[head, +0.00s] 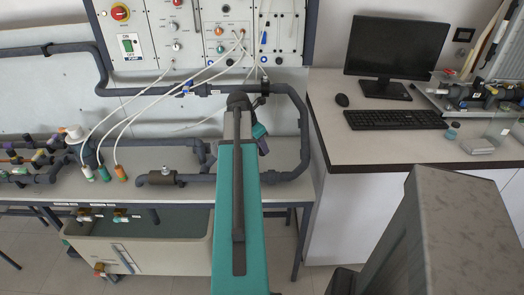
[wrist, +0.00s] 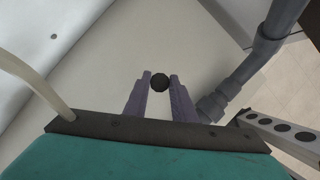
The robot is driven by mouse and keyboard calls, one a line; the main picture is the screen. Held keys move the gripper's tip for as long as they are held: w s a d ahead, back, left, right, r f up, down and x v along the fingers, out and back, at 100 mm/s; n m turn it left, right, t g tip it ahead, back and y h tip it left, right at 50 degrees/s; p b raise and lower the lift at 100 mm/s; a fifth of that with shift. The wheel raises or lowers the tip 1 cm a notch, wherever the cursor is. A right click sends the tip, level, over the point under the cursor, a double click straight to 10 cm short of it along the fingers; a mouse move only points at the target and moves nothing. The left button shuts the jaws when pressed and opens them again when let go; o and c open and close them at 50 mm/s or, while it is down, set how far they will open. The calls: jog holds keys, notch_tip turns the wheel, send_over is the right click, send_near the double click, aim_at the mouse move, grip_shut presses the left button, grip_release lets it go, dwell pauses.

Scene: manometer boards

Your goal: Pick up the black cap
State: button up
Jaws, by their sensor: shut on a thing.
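The black cap (wrist: 159,83) shows in the wrist view as a small dark round piece between the tips of my gripper's two purple-grey fingers. My gripper (wrist: 160,80) is shut on it. The cap appears above a pale surface; the gap to that surface cannot be told.
Grey pipes (head: 304,125) run around the bench's right end; one pipe (wrist: 265,45) is right of my fingers. A white hose (wrist: 35,80) passes at left. The control panel (head: 200,30) stands behind. A desk with a monitor (head: 397,47) is at right.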

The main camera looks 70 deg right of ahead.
jog(key=shift+r, duration=0.95)
jog(key=s+a, duration=0.1)
jog(key=a, duration=0.2)
jog(key=s+a+b, duration=0.1)
jog(key=a, duration=0.3)
jog(key=s+a, duration=0.2)
jog(key=a, duration=0.1)
jog(key=shift+a+b, duration=0.2)
jog(key=shift+b, duration=0.15)
jog(key=shift+a+f+b, duration=0.15)
jog(key=shift+f+b, duration=0.05)
jog(key=shift+b, duration=0.2)
jog(key=shift+s+a+b, duration=0.1)
jog(key=shift+a+b, duration=0.05)
jog(key=shift+b, duration=0.6)
jog(key=shift+s+a+b, duration=0.15)
jog(key=shift+a+b, duration=0.15)
jog(key=shift+b, duration=0.9)
jog(key=s+a+b, duration=0.2)
jog(key=a+b, duration=0.4)
jog(key=b, duration=0.8)
jog(key=shift+s+r, duration=0.15)
jog(key=shift+r, duration=0.15)
jog(key=shift+a, duration=0.1)
